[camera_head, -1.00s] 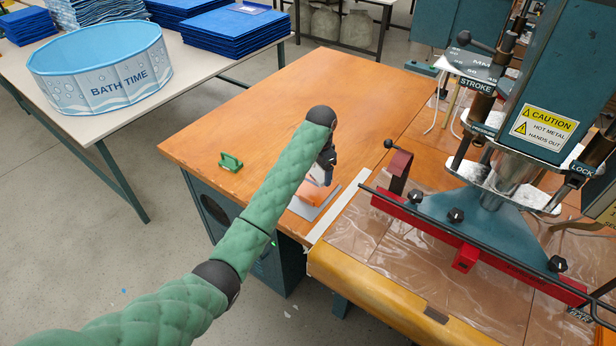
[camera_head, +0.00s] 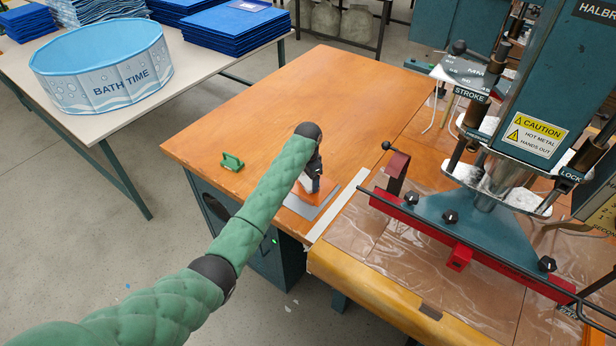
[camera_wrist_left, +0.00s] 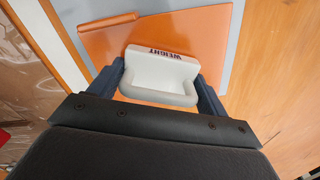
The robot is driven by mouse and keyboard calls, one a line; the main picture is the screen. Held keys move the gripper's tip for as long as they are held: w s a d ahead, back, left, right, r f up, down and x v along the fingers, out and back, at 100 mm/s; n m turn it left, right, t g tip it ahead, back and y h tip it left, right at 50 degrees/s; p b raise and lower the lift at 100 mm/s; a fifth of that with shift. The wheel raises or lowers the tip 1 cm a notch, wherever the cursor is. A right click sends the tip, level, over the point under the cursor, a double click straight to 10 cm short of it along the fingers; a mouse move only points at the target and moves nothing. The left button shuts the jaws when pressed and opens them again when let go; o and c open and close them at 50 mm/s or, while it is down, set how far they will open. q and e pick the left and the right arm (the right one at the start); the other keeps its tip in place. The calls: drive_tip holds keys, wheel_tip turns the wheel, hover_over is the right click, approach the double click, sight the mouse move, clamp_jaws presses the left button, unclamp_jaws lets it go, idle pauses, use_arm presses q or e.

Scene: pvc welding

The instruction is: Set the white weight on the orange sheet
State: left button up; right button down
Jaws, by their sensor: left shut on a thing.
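The white weight (camera_wrist_left: 160,76), marked "WEIGHT", is between the fingers of my left gripper (camera_wrist_left: 158,88), which is shut on it. In the head view my left gripper (camera_head: 308,186) points down at the table, and only a bit of the white weight shows there. The orange sheet (camera_wrist_left: 200,38) lies under the weight in the wrist view, on a grey sheet (camera_wrist_left: 241,30). I cannot tell whether the weight touches the orange sheet. In the head view the grey sheet (camera_head: 300,207) shows beside the gripper. My right gripper is not in view.
A green handled block (camera_head: 232,162) sits on the wooden table (camera_head: 290,100) to the left. A pale strip (camera_head: 338,205) runs along the right. The press with its red bar (camera_head: 470,255) stands at the right. A "BATH TIME" pool (camera_head: 105,75) is on the far table.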

use_arm(q)
drive_tip(key=o, duration=1.3)
drive_tip(key=shift+f, duration=0.1)
drive_tip(key=o, duration=0.4)
drive_tip(key=shift+c, duration=0.2)
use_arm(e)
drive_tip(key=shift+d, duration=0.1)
use_arm(q)
drive_tip(key=shift+r, duration=0.35)
wheel_tip(320, 180, up, 10)
drive_tip(key=b, duration=0.4)
drive_tip(key=shift+r+b, duration=0.3)
drive_tip(key=shift+r, duration=0.5)
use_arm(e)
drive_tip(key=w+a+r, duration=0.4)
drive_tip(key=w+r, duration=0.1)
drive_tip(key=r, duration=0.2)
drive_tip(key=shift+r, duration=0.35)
